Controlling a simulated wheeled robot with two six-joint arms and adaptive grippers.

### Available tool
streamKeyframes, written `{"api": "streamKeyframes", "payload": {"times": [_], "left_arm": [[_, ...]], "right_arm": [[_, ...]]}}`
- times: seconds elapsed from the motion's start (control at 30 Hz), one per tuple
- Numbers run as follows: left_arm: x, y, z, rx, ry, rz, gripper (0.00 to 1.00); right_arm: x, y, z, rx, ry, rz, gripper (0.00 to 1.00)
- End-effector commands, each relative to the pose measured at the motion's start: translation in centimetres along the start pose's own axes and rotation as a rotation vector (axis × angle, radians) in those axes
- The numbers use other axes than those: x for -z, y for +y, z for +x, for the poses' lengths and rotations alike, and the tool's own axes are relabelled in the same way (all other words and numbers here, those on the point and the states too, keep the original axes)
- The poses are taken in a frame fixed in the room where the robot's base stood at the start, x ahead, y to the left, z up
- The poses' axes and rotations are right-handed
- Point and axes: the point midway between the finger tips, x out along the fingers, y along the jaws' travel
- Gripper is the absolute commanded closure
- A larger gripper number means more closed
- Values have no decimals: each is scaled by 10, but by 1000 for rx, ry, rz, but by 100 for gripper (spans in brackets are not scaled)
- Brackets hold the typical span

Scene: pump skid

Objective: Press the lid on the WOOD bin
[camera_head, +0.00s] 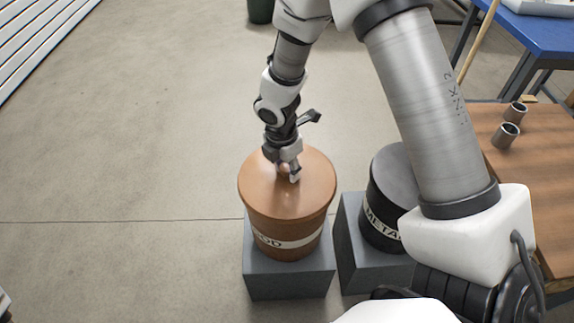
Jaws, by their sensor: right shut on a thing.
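The WOOD bin (284,237) is a brown-orange round bin with a pale label band, of which only "OD" reads clearly. It stands on a grey block. Its brown lid (313,184) lies over the top of the bin and looks about level; I cannot tell how tightly it sits. My right gripper (289,174) points down at the middle of the lid and is shut on the lid's small knob, which is mostly hidden by the fingers. My left gripper does not show.
The dark METAL bin (383,233) stands on its own grey block just right of the WOOD bin, partly behind my arm. A blue table (540,29) stands behind. The floor at left is clear.

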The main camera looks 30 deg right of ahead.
Motion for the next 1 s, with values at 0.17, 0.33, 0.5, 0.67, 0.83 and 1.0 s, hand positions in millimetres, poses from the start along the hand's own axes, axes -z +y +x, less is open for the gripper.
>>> {"api": "streamKeyframes", "payload": {"times": [0.17,0.33,0.5,0.67,0.83,1.0], "left_arm": [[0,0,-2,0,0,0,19],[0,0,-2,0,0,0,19],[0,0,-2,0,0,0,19],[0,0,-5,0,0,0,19],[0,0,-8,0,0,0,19],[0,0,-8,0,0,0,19]], "right_arm": [[0,0,0,0,0,-1,100],[0,0,0,-1,0,-1,100],[0,0,0,-1,0,-1,100],[0,0,-2,-1,0,-2,100],[0,0,-1,-2,0,-1,100],[0,1,0,-2,0,-1,100]]}}
